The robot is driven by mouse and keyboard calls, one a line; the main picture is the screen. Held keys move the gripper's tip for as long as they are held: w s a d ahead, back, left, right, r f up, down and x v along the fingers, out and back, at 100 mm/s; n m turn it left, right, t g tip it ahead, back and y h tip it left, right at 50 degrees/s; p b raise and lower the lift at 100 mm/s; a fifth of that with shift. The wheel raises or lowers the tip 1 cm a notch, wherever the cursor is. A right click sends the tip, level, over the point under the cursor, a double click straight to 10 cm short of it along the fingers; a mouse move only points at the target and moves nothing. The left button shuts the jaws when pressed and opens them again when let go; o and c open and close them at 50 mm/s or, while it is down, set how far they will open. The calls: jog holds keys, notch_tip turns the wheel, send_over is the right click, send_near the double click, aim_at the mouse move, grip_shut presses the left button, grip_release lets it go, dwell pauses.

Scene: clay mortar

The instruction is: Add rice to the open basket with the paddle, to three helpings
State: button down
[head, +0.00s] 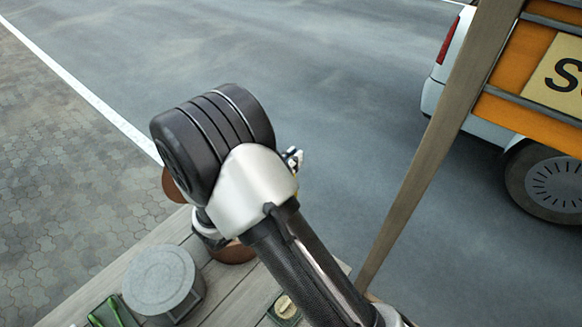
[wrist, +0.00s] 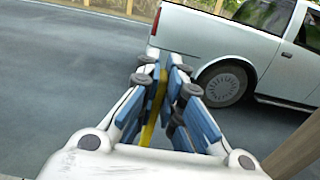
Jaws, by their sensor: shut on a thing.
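My gripper (wrist: 165,75) is shut on a thin yellow strip (wrist: 151,120) in the wrist view, which seems to be the paddle seen edge-on. In the head view my arm hides most of the gripper. A brown round vessel (head: 233,254) shows partly behind my arm on the table. Another brown round piece (head: 171,186) shows at the table's far edge. I cannot tell whether either is the open basket. No rice can be made out in either view.
A grey round lidded container (head: 160,278) stands on the plank table (head: 228,294). A green item (head: 114,312) lies at the lower left. A wooden post (head: 440,150) rises at right.

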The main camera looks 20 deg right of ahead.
jog(key=shift+r+p, duration=2.95)
jog(key=shift+r, duration=1.2)
